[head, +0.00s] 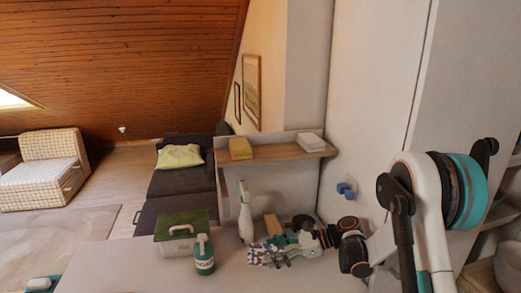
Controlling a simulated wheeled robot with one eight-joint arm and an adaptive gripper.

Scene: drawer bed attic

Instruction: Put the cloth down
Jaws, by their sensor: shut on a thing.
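A crumpled blue-and-white patterned cloth (262,256) is at the near part of the white tabletop (240,279), just right of the soap bottle. My gripper (282,252) is shut on the cloth, reaching in from the right. The gripper partly hides the cloth. I cannot tell whether the cloth touches the tabletop or hangs just above it.
A green soap bottle (205,256), a green-lidded box (181,236), a white spray bottle (245,220) and a tan block (273,224) stand close around the cloth. A shelf (283,154) is behind. The tabletop's front middle is clear.

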